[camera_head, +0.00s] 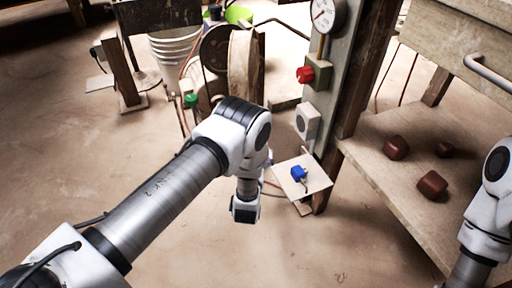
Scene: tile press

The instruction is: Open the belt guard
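A tan, upright, rounded wooden piece (243,66) stands beside a dark round wheel (215,48) at the upper middle; it may be the belt guard, but I cannot tell for sure. My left arm reaches in from the left and covers the lower part of this machinery. Its wrist hangs down in the middle of the view, and I cannot make out the gripper's fingers. My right arm shows only at the right edge, with its gripper out of view. No contact between a gripper and the guard is visible.
A post carries a gauge (323,15), a red button (305,74) and a grey box (307,121). A blue object (299,173) sits on a small board (316,176). Brown lumps (432,184) lie on the wooden shelf (385,205). A white bucket (176,54) stands behind. The front floor is clear.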

